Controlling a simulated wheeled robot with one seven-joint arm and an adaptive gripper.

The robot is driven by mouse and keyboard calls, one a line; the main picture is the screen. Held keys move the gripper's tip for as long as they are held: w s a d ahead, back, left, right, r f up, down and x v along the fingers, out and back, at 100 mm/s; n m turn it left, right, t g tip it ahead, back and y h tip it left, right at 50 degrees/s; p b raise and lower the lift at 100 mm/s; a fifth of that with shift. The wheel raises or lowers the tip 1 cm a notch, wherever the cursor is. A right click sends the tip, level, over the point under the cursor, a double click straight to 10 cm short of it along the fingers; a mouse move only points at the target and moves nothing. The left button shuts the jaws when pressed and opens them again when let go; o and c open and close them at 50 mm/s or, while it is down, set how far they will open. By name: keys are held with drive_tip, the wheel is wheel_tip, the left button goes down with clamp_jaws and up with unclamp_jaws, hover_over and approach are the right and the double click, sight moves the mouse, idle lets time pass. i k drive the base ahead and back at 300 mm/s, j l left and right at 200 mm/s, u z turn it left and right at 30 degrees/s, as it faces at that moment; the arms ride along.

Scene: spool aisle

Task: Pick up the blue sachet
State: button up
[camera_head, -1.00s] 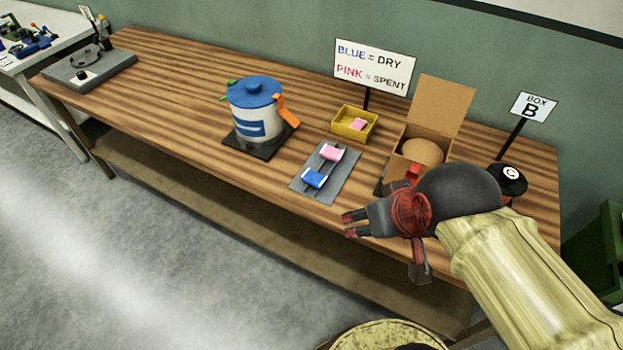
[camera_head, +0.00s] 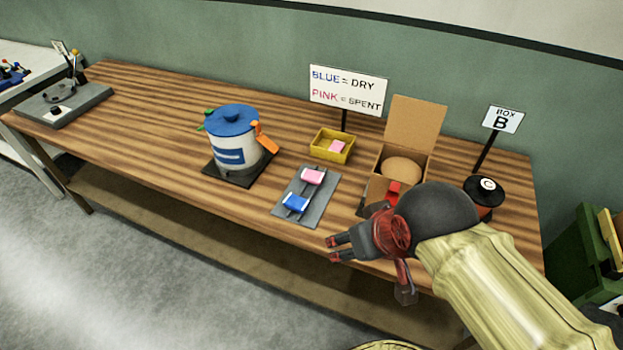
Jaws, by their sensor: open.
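The blue sachet (camera_head: 295,203) lies on the near part of a grey tray (camera_head: 318,207) on the wooden table. A pink sachet (camera_head: 313,176) lies just behind it on the same tray. My gripper (camera_head: 333,249) is open and empty, at the table's front edge, to the right of and nearer than the blue sachet. It is apart from the sachet, with its fingers pointing left. My arm covers part of the table's right front.
A white pot with a blue lid (camera_head: 234,136) stands left of the tray. Behind are a yellow bin (camera_head: 323,146) holding a pink sachet, a sign (camera_head: 347,90) and an open cardboard box (camera_head: 414,124). A black-topped container (camera_head: 483,190) stands right.

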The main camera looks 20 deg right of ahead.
sight(295, 202)
drive_tip(key=i+j+z, duration=0.15)
drive_tip(key=j+z, duration=0.3)
drive_tip(key=j, duration=1.25)
drive_tip(key=k+j+z, duration=0.1)
drive_tip(key=j+z, duration=0.35)
drive_tip(key=j, duration=1.25)
